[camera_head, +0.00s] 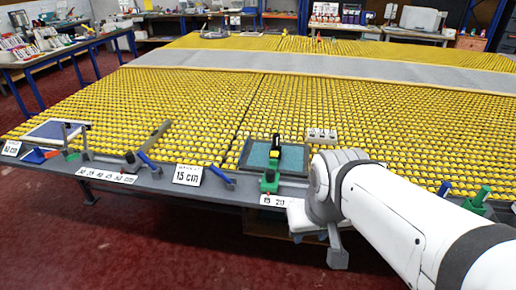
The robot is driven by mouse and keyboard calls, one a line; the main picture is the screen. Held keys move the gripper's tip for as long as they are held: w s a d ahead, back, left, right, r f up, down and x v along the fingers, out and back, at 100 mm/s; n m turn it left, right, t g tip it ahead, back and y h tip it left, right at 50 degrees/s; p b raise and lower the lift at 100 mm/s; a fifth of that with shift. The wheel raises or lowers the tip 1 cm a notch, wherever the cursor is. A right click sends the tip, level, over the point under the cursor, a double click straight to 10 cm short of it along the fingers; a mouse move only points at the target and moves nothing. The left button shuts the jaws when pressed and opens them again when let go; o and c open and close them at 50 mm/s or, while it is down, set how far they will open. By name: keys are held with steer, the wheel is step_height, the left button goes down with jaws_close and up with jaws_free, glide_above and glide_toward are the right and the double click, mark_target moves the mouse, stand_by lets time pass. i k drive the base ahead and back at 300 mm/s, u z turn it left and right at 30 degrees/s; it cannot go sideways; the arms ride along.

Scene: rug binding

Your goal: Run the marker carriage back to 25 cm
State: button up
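A rail with a small dark fitting (131,159) runs along the front edge of the table at the left, above a white number strip (106,175). The fitting may be the marker carriage, but it is too small to be sure. The strip's digits are too small to read surely, so I cannot tell which mark it stands at. My gripper (338,252) hangs at the end of my white arm, right of centre, off the table's front edge and well to the right of the rail. Its fingers are mostly hidden, and nothing is seen held in it.
A green and yellow tool (270,181) stands by a teal-topped tray (291,160). Yellow tufted material (200,105) covers the table (150,185). Green-handled tools (477,198) stand at right. Red floor in front is clear.

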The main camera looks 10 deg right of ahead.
mark_target(270, 182)
steer(key=i, duration=1)
